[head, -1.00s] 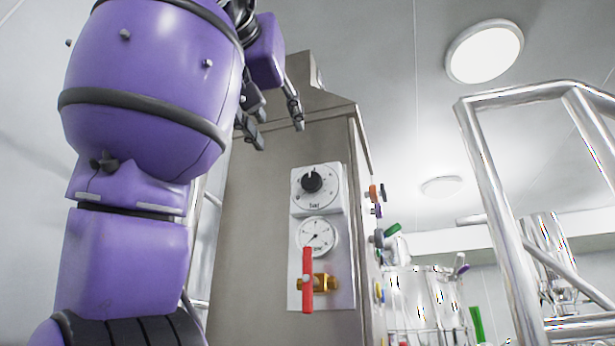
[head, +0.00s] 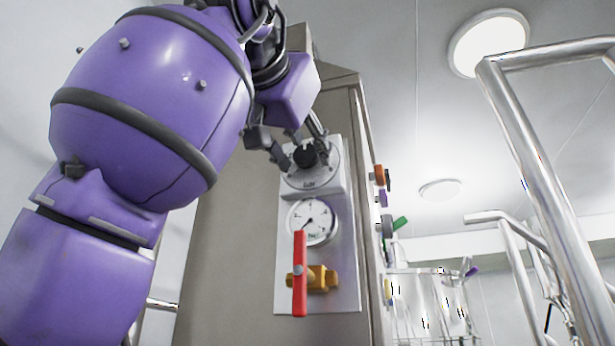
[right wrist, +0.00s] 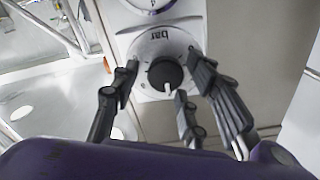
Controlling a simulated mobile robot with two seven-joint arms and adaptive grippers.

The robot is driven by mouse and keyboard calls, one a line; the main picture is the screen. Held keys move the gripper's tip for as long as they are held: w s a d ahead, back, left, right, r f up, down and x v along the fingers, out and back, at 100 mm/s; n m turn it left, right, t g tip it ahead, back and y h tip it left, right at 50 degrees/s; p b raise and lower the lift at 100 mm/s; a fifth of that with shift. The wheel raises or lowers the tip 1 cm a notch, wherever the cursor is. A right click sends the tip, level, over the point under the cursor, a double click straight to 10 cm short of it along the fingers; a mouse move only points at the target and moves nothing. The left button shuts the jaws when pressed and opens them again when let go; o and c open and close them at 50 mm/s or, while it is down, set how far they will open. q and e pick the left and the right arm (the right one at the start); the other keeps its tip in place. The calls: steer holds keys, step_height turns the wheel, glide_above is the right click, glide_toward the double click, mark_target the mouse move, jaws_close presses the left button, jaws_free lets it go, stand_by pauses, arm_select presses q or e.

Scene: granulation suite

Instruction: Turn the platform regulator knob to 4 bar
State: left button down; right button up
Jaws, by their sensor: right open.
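The black regulator knob (head: 305,155) sits on a round white dial marked "bar" (head: 313,178) on a panel of the steel cabinet. My right gripper (head: 300,152) is at the knob, its fingers spread to either side of it. In the right wrist view the knob (right wrist: 165,73) lies between the open fingers (right wrist: 165,85), with its white pointer mark toward the bottom of the picture. I cannot tell whether any finger touches it. Below the dial is a pressure gauge (head: 312,221) with a dark needle. My left gripper is out of view.
A red lever (head: 299,273) on a brass valve (head: 322,278) is below the gauge. Coloured fittings (head: 381,178) line the cabinet's right edge. Steel railings (head: 520,130) stand at the right. The steel cabinet (head: 235,230) is bare left of the panel.

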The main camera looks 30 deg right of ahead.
steer(key=shift+w+d, duration=0.35)
steer(key=shift+d, duration=0.2)
steer(key=shift+r, duration=0.1)
steer(key=shift+w+a, duration=0.1)
steer(key=c, duration=1)
steer(key=shift+m, duration=0.5)
steer(key=o, duration=0.8)
steer(key=shift+o, duration=1)
